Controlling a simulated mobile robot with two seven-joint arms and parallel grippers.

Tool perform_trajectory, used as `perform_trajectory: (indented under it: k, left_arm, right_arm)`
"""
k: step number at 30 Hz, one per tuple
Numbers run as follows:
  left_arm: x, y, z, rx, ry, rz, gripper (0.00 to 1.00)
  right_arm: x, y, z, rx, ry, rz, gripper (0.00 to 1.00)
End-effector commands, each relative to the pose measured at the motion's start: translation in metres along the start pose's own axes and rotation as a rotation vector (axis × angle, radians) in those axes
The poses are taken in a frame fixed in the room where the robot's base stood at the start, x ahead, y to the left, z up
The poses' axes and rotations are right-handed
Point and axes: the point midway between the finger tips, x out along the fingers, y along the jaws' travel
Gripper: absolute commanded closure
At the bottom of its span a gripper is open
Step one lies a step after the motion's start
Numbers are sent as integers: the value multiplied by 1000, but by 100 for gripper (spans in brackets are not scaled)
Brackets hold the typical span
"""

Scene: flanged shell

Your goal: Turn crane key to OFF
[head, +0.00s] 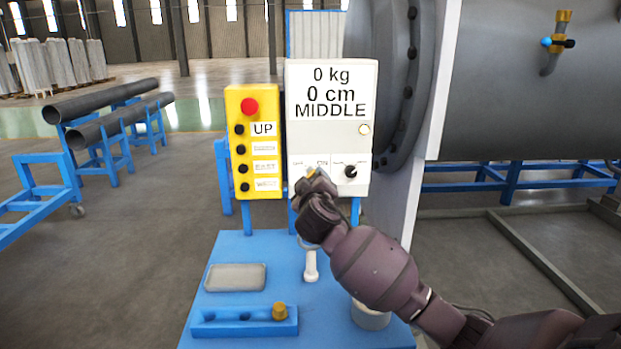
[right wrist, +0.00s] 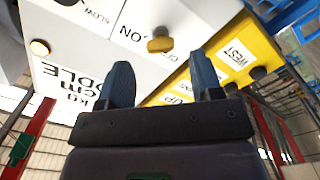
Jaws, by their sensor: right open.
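The crane key (head: 311,171) is a small yellow-brass knob low on the left of the white control panel (head: 327,138), which reads "0 kg", "0 cm", "MIDDLE". My right gripper (head: 312,187) is in front of the key and partly covers that area in the head view. In the right wrist view the panel appears inverted, and the key (right wrist: 160,43) shows just beyond and between the two spread fingers of my right gripper (right wrist: 161,75). The gripper is open and empty, apart from the key. An "ON" label shows beside the key. My left gripper is not in view.
A yellow button box (head: 255,185) with a red button stands left of the panel. A black knob (head: 350,172) is on the panel's right. Below, a blue table (head: 235,252) bears a grey tray, a white pin and a blue block with a brass piece. The flanged shell (head: 510,100) fills the right.

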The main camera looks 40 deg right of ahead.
Motion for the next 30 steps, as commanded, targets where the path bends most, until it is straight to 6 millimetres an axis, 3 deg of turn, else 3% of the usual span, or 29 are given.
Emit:
perform_trajectory:
  k: [3,9,21,30]
  left_arm:
    - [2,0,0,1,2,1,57]
    - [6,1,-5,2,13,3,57]
    - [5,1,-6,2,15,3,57]
    - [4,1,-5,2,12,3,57]
  right_arm:
    - [19,0,0,-2,-1,0,40]
    - [39,-1,0,-1,-1,0,40]
    - [44,0,0,0,0,-1,40]
    - [44,0,0,0,0,-1,85]
